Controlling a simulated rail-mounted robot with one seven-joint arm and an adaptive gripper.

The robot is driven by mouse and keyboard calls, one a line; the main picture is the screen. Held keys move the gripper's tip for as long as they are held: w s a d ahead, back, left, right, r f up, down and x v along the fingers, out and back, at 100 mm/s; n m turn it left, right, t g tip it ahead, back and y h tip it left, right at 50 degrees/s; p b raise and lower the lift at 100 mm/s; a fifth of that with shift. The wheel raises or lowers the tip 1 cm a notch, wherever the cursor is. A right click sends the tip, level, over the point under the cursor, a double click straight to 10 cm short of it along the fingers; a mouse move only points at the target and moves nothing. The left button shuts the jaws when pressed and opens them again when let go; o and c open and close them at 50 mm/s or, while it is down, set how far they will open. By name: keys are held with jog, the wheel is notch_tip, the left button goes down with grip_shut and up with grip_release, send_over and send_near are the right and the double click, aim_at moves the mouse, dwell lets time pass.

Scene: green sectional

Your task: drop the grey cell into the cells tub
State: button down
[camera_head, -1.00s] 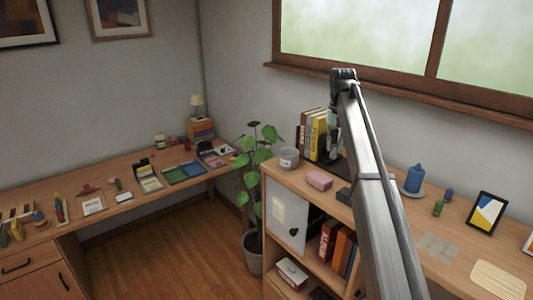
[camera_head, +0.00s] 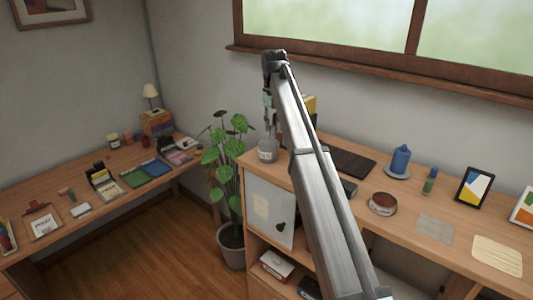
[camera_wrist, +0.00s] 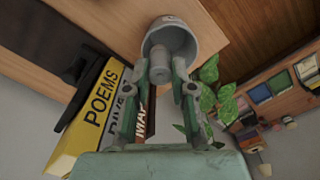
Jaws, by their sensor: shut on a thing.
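The grey cell (camera_wrist: 159,70) is a small cylinder between my fingertips in the wrist view. My gripper (camera_wrist: 160,80) is shut on it. The cells tub (camera_wrist: 206,42) is a grey round tub with a label on its side. In the wrist view the cell overlaps the tub's opening; I cannot tell how far above or inside the rim it is. In the head view the tub (camera_head: 268,153) stands at the left end of the shelf top. My gripper (camera_head: 268,112) hangs just above it there, partly hidden by my arm, and the cell cannot be made out.
Upright books (camera_wrist: 95,110), one reading POEMS, stand close beside my gripper. A leafy plant (camera_head: 230,140) stands left of the shelf.

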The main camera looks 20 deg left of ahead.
aim_at(272, 133)
jog(key=shift+a+f+b, duration=0.1)
jog(key=shift+f+b, duration=0.6)
jog(key=shift+f, duration=1.35)
jog(key=c, duration=0.9)
grip_release()
jog(key=shift+r, duration=0.15)
notch_tip(272, 133, up, 12)
jog(key=shift+f, duration=0.15)
